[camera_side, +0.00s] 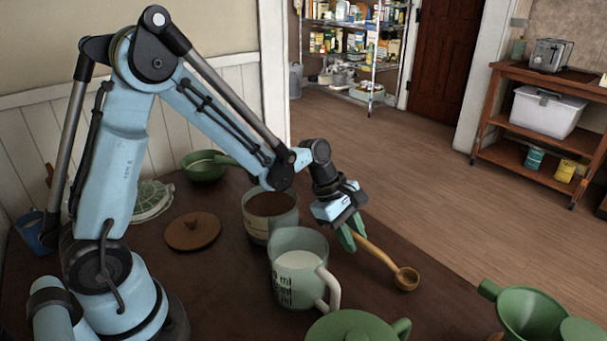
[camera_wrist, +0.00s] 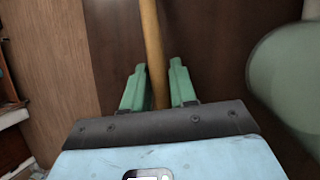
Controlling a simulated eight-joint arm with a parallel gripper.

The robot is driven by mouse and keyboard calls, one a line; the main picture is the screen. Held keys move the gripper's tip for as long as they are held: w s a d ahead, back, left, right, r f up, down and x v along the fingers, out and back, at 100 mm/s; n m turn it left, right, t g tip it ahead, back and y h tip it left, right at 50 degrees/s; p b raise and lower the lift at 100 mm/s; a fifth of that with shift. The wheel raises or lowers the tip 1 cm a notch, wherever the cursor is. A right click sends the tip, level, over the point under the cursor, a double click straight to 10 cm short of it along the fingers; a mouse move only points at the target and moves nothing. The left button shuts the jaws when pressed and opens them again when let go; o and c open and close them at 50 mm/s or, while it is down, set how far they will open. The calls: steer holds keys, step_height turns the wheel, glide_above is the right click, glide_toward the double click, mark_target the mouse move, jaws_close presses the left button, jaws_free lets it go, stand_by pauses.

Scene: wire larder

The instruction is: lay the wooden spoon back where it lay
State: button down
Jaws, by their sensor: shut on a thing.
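The wooden spoon (camera_side: 378,253) has a long light-brown handle and a small round bowl (camera_side: 406,279). My gripper (camera_side: 350,238), with green fingers, is shut on the handle near the end away from the bowl. In the side view the spoon slants down to the right, with its bowl low over or on the dark table; I cannot tell which. In the wrist view the handle (camera_wrist: 153,50) runs between the two fingers (camera_wrist: 158,88). The bowl is out of that view.
A measuring jug (camera_side: 298,270) with white contents stands left of the spoon. Behind it is a canister (camera_side: 270,215) with brown contents, with a wooden lid (camera_side: 193,231) to its left. A green lidded pot (camera_side: 355,328) and green funnel (camera_side: 527,312) are in front. Table around the bowl is clear.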

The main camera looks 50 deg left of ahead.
steer(key=shift+f, duration=0.3)
steer(key=c, duration=0.8)
jaws_free()
steer(key=v, duration=1.2)
steer(key=s+m+t+y, duration=0.1)
steer(key=s+m, duration=0.2)
steer(key=m, duration=0.3)
steer(key=s+r+m+t+y, duration=0.1)
steer(key=s+m+y, duration=0.1)
steer(key=m, duration=0.4)
steer(key=s+m+t+y, duration=0.1)
steer(key=s+m+t, duration=0.1)
steer(key=s+m, duration=0.2)
steer(key=shift+s+a+r+m, duration=0.15)
steer(key=shift+m, duration=0.65)
steer(key=shift+s+a+r+m, duration=0.2)
steer(key=shift+m, duration=0.6)
